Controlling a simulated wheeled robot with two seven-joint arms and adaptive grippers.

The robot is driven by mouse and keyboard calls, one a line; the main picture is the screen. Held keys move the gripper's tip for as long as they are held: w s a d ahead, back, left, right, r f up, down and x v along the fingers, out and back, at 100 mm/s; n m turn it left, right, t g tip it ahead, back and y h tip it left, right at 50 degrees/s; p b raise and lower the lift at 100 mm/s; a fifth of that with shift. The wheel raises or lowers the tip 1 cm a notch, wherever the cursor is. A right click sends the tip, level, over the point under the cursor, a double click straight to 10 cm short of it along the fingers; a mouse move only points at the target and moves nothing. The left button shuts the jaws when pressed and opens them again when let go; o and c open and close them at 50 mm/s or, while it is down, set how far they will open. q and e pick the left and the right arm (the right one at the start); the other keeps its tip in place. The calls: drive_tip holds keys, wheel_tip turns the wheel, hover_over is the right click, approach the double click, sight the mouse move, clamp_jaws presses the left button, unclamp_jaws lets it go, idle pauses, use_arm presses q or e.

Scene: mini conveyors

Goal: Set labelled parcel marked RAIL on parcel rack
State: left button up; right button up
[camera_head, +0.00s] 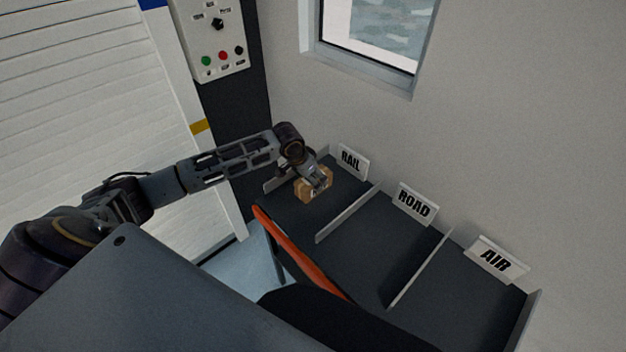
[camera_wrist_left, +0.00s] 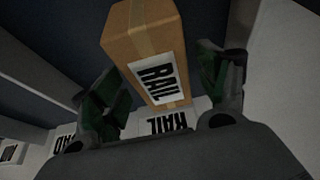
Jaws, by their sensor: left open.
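A brown cardboard parcel (camera_head: 303,194) with a strip of tape is in the RAIL bay of the dark parcel rack (camera_head: 348,258), near its front edge. In the left wrist view the parcel (camera_wrist_left: 132,48) shows a white label reading RAIL. My left gripper (camera_head: 318,181) is at the parcel with its fingers open. In the left wrist view the parcel is between the spread fingers, with a gap showing at the right finger. The gripper hides part of the parcel, and its contact with the rack floor is hard to see. My right gripper is not in view.
Signs read RAIL (camera_head: 351,161), ROAD (camera_head: 415,203) and AIR (camera_head: 496,258) along the rack's back. Upright dividers (camera_head: 347,213) separate the bays. The ROAD and AIR bays look empty. An orange edge (camera_head: 300,255) runs in front. A wall with a window stands behind.

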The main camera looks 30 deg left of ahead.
use_arm(q)
drive_tip(key=v, duration=0.9)
drive_tip(key=shift+s+r, duration=0.15)
drive_tip(key=shift+r, duration=0.15)
idle(0.6)
idle(1.4)
